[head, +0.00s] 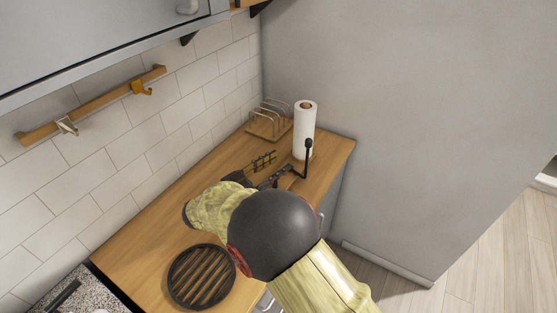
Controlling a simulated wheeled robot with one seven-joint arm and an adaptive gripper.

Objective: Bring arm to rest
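My arm reaches from the lower right over the wooden counter (165,230), with pale yellow links and a large black joint. My gripper (284,176) is at its far end, over the back part of the counter. Dark, thin parts show there, and one upright black piece with a rounded tip stands in front of the paper towel roll (304,125). The gripper is partly hidden behind my arm, and I cannot tell whether its fingers are open or shut. I cannot make out anything held.
A wooden rack with wire loops (267,128) stands near the wall corner. A small dark grid-like item (262,160) is near my gripper. A round black slatted trivet (201,277) lies in front, left of my arm. A wooden rail (95,104) is on the tiled wall. The floor at right is clear.

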